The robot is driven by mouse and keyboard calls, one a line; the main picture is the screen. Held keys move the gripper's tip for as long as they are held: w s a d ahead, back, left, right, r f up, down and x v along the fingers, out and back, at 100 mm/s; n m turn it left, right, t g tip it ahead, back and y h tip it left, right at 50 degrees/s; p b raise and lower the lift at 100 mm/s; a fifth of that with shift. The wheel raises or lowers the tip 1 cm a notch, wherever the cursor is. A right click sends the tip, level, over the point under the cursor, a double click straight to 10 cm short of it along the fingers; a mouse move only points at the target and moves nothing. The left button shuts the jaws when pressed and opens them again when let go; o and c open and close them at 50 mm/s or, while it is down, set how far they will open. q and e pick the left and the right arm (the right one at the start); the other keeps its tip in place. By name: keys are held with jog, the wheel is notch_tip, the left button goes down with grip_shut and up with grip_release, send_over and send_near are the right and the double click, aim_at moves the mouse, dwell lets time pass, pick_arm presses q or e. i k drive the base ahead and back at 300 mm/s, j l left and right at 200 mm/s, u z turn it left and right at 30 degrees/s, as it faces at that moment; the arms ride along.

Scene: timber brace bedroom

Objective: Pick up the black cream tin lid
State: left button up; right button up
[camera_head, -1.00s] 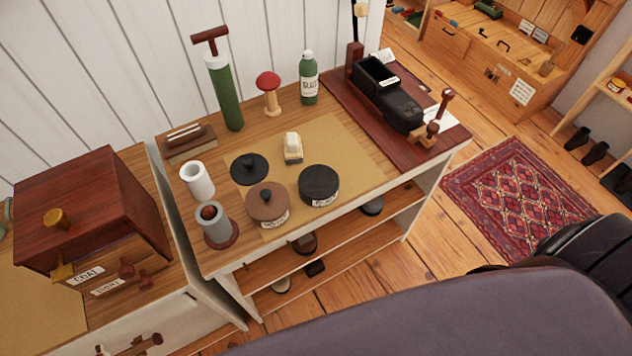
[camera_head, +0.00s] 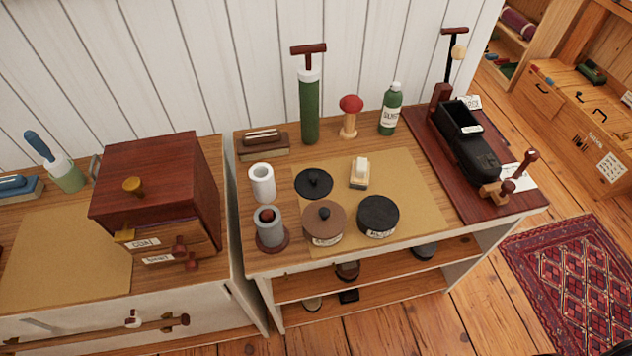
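The black cream tin lid (camera_head: 314,183) is a flat black disc with a small knob on top. It lies knob up on the left part of the tan mat (camera_head: 405,178) on the table. The black tin (camera_head: 378,216), with a pale label on its front, stands on the mat to the right and nearer; its dark top has no knob. A brown tin (camera_head: 323,222) with a knobbed lid stands just in front of the black lid. Neither of my grippers is in view.
A white cup (camera_head: 262,182) and a grey cylinder (camera_head: 269,228) stand left of the lid. A brush (camera_head: 359,172) lies to its right. Behind are a green pump (camera_head: 309,108), red mushroom (camera_head: 350,117) and green bottle (camera_head: 390,108). A wooden box (camera_head: 160,190) stands on the left cabinet.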

aim_at(311, 183)
jog(key=l+u, duration=0.45)
jog(key=k+l+u, duration=0.15)
jog(key=u, duration=0.3)
jog(key=k+l+u, duration=0.15)
jog(key=l+u, duration=0.25)
jog(key=j, duration=0.05)
